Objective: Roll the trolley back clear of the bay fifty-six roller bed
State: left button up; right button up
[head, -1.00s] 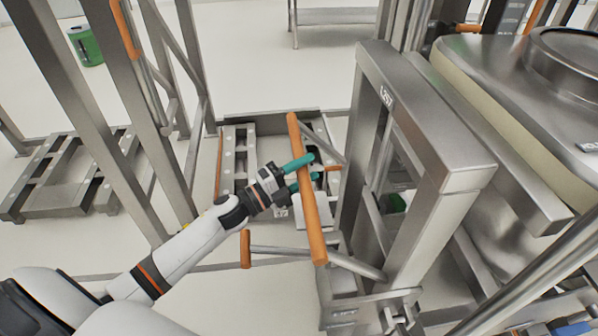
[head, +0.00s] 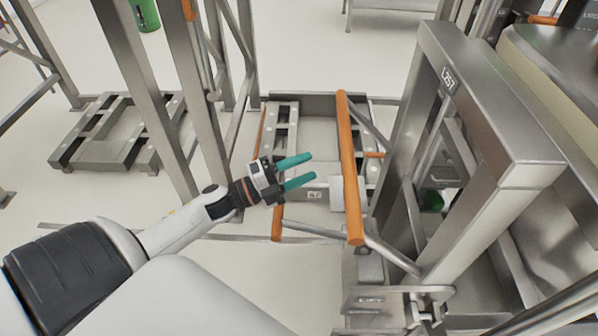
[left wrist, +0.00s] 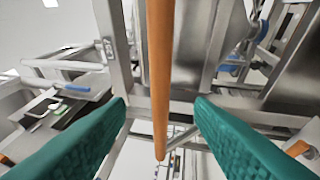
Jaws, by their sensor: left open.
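The trolley's steel frame (head: 480,75), labelled L257, stands at the right in the head view. Its orange handle bar (head: 349,165) sticks out on the left side on steel arms. My left gripper (head: 306,170) is open, its two green fingers pointing at the bar from the left with a gap between. In the left wrist view the orange bar (left wrist: 161,70) stands upright between the open green fingers, beyond their tips. A low roller bed (head: 285,125) lies on the floor behind the bar; its label is too small to read. My right gripper is not in view.
Another low floor unit (head: 120,145) lies at the left behind steel posts (head: 140,85). A green bin (head: 146,14) stands at the back. A large steel vessel (head: 555,60) is at the far right. Pale floor is open at the upper middle and lower left.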

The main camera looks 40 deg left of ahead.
pick_arm(q)
jog(key=shift+s+a, duration=0.1)
jog(key=shift+s, duration=0.15)
jog(key=p+x, duration=0.2)
jog(key=x, duration=1.1)
jog(key=shift+w+f, duration=0.1)
jog(key=shift+w, duration=0.1)
jog(key=shift+c, duration=0.2)
grip_shut()
